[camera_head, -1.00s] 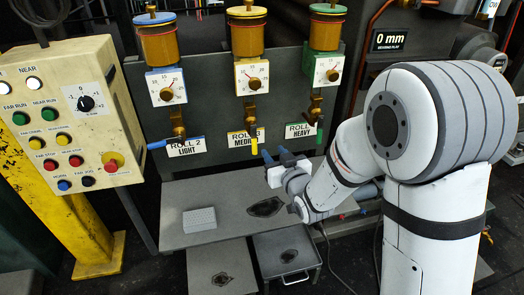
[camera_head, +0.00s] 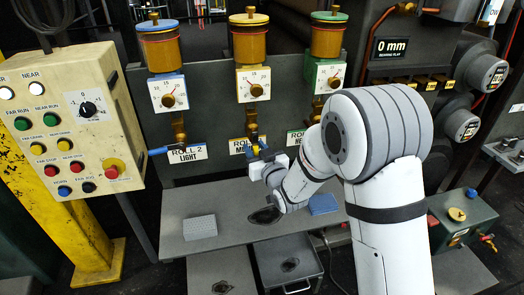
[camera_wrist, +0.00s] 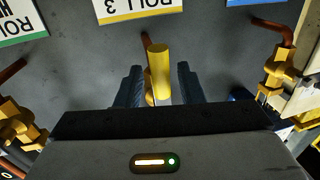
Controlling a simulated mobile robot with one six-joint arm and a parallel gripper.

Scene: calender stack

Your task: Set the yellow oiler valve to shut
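The yellow oiler (camera_head: 247,42) is the middle one of three on the dark panel, with a yellow dial (camera_head: 254,84) below its cup. Its yellow valve handle (camera_wrist: 159,72) shows in the wrist view between my two blue fingers, with a gap on each side. In the head view the handle hangs down below the brass valve body (camera_head: 251,117), partly hidden by my gripper. My gripper (camera_head: 257,154) is open around the handle, just in front of the panel. I cannot tell whether a finger touches it.
The blue oiler's lever (camera_head: 158,151) points left. The green oiler's valve is mostly hidden behind my arm. Roll labels (camera_head: 187,153) sit close to the valves. A grey shelf (camera_head: 175,232) below carries a light grey block (camera_head: 200,227) and a blue block (camera_head: 322,204).

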